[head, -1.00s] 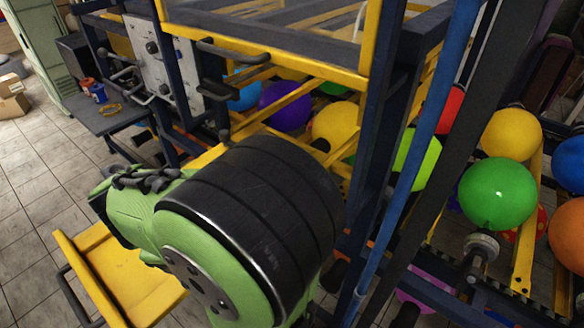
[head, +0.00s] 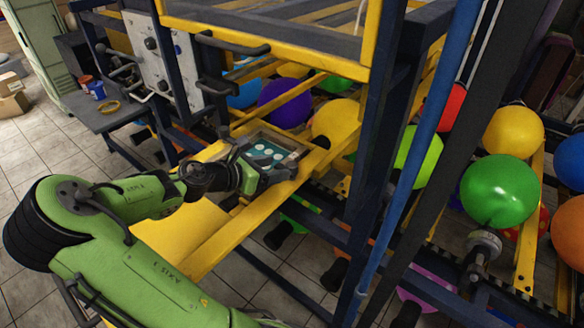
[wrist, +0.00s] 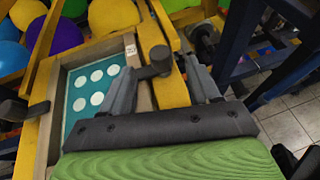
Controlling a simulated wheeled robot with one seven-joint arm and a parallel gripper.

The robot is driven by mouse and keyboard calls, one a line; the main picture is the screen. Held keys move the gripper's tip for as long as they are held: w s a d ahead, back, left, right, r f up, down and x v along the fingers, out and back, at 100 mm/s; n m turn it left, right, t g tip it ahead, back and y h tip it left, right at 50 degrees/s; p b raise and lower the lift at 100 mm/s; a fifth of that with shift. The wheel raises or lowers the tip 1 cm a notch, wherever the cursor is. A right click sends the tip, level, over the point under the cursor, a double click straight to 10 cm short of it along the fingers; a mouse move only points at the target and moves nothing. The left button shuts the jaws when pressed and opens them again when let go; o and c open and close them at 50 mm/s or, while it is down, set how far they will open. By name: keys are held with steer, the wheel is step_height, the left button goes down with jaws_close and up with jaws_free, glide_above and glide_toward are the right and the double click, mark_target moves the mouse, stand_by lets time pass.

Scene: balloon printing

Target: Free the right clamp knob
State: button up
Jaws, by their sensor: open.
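The right clamp knob (wrist: 160,58), dark with a short stem or arm, stands at the right edge of the printing frame (wrist: 146,97) in the wrist view. My gripper (wrist: 158,68) is open, with one grey finger on each side of the knob. I cannot tell whether either finger touches it. The frame holds a teal screen (wrist: 90,88) with several white dots. In the head view, my gripper (head: 258,180) is at the near side of the teal screen (head: 267,153), and the knob cannot be made out there.
Another black knob (wrist: 13,108) is at the frame's left side in the wrist view. Yellow rails and dark blue posts (head: 370,150) stand close to the right of the arm. Several balloons (head: 498,192) hang behind. Open tiled floor (head: 40,190) lies to the left.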

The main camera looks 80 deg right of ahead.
mark_target(290, 165)
steer(key=x, duration=0.7)
steer(key=shift+d+f+b, duration=0.1)
steer(key=shift+b, duration=0.2)
steer(key=shift+c, duration=0.2)
steer(key=c, duration=0.9)
